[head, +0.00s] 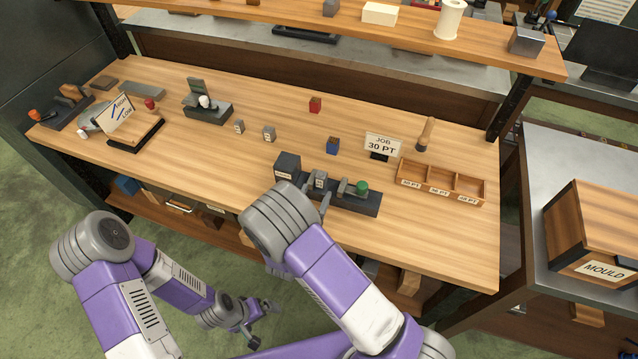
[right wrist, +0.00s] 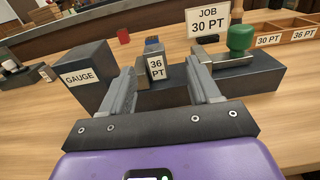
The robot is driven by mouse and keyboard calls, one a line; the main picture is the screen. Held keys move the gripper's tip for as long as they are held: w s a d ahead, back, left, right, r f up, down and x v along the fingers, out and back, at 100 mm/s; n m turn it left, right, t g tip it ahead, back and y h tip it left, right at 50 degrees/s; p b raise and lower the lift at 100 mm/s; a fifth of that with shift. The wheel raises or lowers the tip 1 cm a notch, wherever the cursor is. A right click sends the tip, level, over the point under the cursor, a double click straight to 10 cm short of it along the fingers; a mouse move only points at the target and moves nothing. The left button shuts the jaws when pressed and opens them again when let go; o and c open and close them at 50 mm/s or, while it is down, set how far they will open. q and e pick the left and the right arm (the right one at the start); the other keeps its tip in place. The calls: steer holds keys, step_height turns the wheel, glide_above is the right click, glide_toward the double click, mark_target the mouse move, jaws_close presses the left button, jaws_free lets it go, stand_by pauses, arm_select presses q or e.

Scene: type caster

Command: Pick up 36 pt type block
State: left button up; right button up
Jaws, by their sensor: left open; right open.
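The 36 pt type block (head: 320,179) is a small grey block with a white "36 PT" label, seated upright on the dark gauge fixture (head: 345,198). In the right wrist view, the block (right wrist: 157,68) stands between the fingers of my right gripper (right wrist: 160,88), beyond their tips or level with them; I cannot tell which. The right gripper is open, with visible gaps on both sides of the block. My left gripper (head: 249,322) is open and empty, low in front of the bench.
The fixture has a tall GAUGE block (right wrist: 85,77) at left and a green knob (right wrist: 240,38) at right. A blue cube (head: 332,146), a JOB 30 PT sign (head: 383,145) and a labelled wooden tray (head: 442,182) stand behind or right. Two grey blocks (head: 269,133) (head: 239,127) stand left.

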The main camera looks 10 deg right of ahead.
mark_target(319, 179)
steer(key=shift+w+r+n, duration=0.1)
steer(key=shift+w+n, duration=0.2)
steer(key=shift+w, duration=0.2)
steer(key=x, duration=0.3)
steer(key=b+x, duration=0.1)
steer(key=x, duration=0.2)
steer(key=shift+w+d+r, duration=0.15)
steer(key=shift+w+r, duration=0.05)
steer(key=shift+w, duration=0.2)
steer(key=shift+c, duration=0.4)
jaws_close()
